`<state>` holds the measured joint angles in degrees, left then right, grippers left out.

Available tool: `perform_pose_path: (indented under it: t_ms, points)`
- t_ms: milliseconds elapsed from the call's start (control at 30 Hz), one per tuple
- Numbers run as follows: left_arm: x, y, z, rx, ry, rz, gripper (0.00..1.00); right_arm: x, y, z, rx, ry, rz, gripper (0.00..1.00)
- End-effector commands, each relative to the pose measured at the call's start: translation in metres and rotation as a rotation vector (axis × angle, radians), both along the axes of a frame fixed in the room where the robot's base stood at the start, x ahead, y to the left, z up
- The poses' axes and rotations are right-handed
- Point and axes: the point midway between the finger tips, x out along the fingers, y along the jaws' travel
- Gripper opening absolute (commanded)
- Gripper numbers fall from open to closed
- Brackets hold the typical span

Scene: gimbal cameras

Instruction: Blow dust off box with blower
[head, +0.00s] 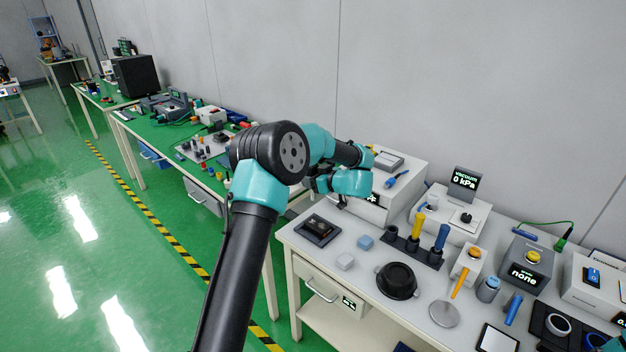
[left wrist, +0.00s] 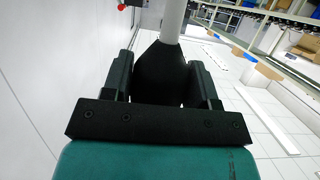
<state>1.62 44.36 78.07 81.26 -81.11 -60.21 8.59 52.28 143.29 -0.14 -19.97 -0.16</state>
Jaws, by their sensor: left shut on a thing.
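My left gripper (left wrist: 160,75) is shut on a black bulb, the blower (left wrist: 160,70), whose pale grey nozzle points away from the wrist in the left wrist view. In the head view my left wrist hangs over the back left of the white table, and the blower is mostly hidden by the arm. A dark, shallow square box (head: 317,230) lies at the table's left corner, below and to the left of the wrist, apart from it. I cannot tell from here whether dust lies on it.
The white table (head: 365,248) holds small blue and white blocks, a black round dish (head: 397,280), a rack of coloured-handled tools (head: 414,245), a vacuum display unit (head: 465,184) and a white instrument (head: 405,185) behind my wrist. A green bench (head: 165,133) extends to the left.

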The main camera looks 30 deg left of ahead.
Motion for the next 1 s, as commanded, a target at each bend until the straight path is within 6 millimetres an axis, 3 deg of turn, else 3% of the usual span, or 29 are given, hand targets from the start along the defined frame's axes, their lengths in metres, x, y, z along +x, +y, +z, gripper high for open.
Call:
perform_pose_path:
  t_ms: [700, 1000]
  points:
    - [0.000, 0.000, -0.050, 0.000, 0.001, -0.001, 0.27, 0.000, 0.000, 0.000, 0.000, 0.000, 0.000, 0.43]
    - [0.000, 0.000, -0.055, 0.000, 0.000, -0.001, 0.27, 0.000, 0.000, 0.000, 0.000, 0.000, 0.000, 0.43]
